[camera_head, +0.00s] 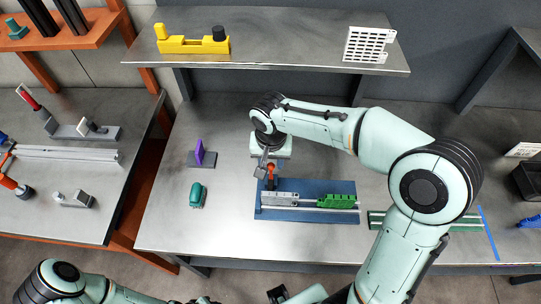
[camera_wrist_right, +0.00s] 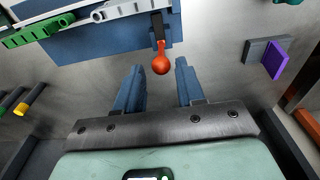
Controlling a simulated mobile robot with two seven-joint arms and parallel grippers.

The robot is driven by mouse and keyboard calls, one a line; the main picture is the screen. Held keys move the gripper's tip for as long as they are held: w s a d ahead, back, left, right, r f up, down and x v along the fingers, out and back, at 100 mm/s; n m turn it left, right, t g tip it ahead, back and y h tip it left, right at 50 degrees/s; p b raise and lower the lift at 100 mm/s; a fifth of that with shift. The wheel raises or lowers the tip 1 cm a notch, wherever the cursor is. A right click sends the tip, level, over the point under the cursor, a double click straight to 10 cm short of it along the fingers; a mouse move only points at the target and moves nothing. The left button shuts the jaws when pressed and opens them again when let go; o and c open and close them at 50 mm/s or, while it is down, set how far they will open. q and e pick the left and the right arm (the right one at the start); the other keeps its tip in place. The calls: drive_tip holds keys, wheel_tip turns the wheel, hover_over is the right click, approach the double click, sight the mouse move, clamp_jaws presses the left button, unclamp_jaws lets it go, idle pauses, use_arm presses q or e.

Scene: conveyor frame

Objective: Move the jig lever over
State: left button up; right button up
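The jig is a blue base plate (camera_head: 305,187) on the middle table, carrying a grey block (camera_head: 280,198) and a green block (camera_head: 338,201) on a rail. Its lever has a dark arm and an orange-red ball knob (camera_head: 271,167). The knob (camera_wrist_right: 161,62) also shows in the right wrist view, at the level of the fingertips and between them. My right gripper (camera_wrist_right: 159,66) is open, with space between the knob and each blue finger. In the head view it is at the plate's back left corner, partly hidden by my wrist. My left gripper is out of view.
A purple plate on a grey block (camera_head: 201,157) and a teal part (camera_head: 196,195) stand left of the jig. A green rail (camera_head: 466,223) lies to the right. A shelf (camera_head: 285,55) overhangs the back. The table's front left is clear.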

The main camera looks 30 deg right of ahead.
wheel_tip(320, 180, down, 2)
drive_tip(key=shift+b, duration=0.3)
drive_tip(key=shift+w+f, duration=0.1)
drive_tip(key=shift+c, duration=0.9)
drive_tip(key=c, duration=0.4)
drive_tip(key=shift+w+r, duration=0.15)
drive_tip(key=shift+r, duration=0.05)
drive_tip(key=shift+w+d, duration=0.1)
drive_tip(key=shift+d, duration=0.05)
drive_tip(key=shift+w+d+r+p, duration=0.1)
drive_tip(key=shift+w+d+p, duration=0.15)
drive_tip(key=shift+w+p, duration=0.15)
drive_tip(key=shift+w+d, duration=0.5)
drive_tip(key=shift+w, duration=0.3)
